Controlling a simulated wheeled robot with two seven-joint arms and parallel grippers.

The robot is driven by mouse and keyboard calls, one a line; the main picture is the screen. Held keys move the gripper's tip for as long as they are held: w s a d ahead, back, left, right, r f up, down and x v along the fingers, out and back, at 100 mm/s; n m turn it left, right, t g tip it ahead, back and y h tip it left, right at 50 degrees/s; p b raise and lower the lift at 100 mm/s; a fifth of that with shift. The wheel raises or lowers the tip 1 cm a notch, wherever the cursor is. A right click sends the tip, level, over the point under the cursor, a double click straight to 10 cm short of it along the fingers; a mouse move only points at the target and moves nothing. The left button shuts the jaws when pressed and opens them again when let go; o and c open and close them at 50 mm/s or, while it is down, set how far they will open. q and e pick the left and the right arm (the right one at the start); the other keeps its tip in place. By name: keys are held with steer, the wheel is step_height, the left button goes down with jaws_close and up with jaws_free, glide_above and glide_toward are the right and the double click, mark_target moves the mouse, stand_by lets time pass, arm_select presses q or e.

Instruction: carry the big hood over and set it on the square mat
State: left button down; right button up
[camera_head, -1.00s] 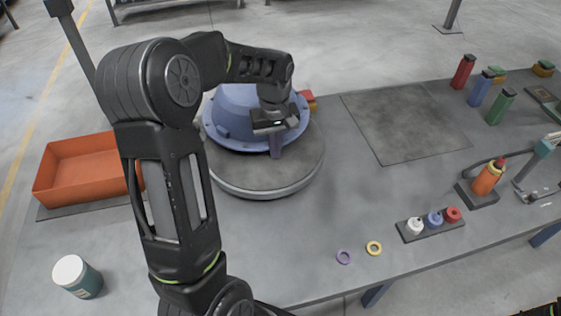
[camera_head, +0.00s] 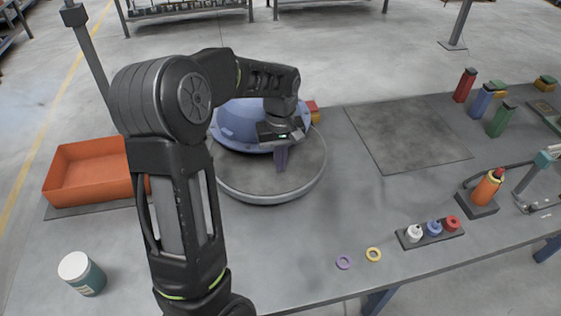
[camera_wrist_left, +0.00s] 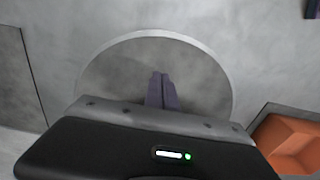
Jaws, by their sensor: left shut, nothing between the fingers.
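The big hood (camera_head: 238,124) is a blue dome with a flanged rim. It sits upright at the back of a round grey turntable (camera_head: 268,191), partly hidden by my left arm. My left gripper (camera_head: 281,160) is in front of the hood's near right side, pointing down over the turntable. Its purple-grey fingers are together and empty. In the left wrist view the shut fingers (camera_wrist_left: 161,88) show against the bare turntable (camera_wrist_left: 110,80), and the hood is not seen there. The square mat (camera_head: 408,132) lies flat and empty to the right. My right gripper is not in view.
An orange tray (camera_head: 92,193) and a tub (camera_head: 82,274) stand left. A small red block (camera_head: 312,107) is behind the turntable. Small caps (camera_head: 433,228), two rings (camera_head: 373,254), an orange bottle (camera_head: 487,187) and several coloured bottles (camera_head: 502,119) are right. The table between turntable and mat is clear.

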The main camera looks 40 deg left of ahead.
arm_select(q)
step_height(320, 180, up, 10)
steer(key=b, duration=0.1)
steer(key=shift+w+a+f, duration=0.2)
steer(key=shift+w, duration=0.05)
